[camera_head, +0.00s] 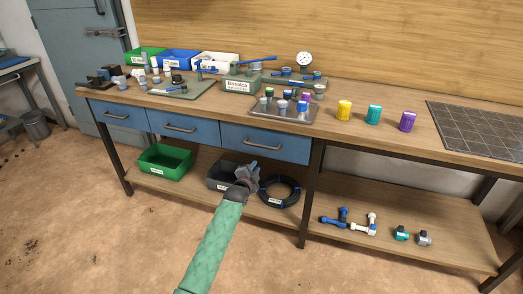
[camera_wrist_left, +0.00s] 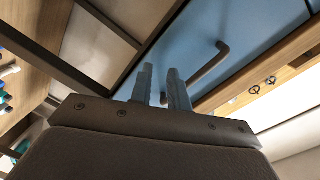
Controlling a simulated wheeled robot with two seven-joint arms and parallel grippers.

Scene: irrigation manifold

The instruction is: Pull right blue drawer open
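The right blue drawer (camera_head: 282,149) is the rightmost of three blue drawers under the bench top. It looks shut, flush with its frame, with a dark bar handle (camera_head: 264,146) across its front. My left gripper (camera_head: 246,172) is below and in front of this drawer, a little left of the handle. In the left wrist view, the two fingers (camera_wrist_left: 161,85) stand apart. A blue drawer front (camera_wrist_left: 180,40) and a dark bent handle (camera_wrist_left: 212,62) show beyond the fingertips, and the handle does not look gripped. My right gripper is in neither view.
A green bin (camera_head: 165,161), a dark grey bin (camera_head: 222,178) and a coil of black hose (camera_head: 281,190) sit on the lower shelf near my left gripper. A table leg (camera_head: 310,190) stands right of the drawer. The floor in front is clear.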

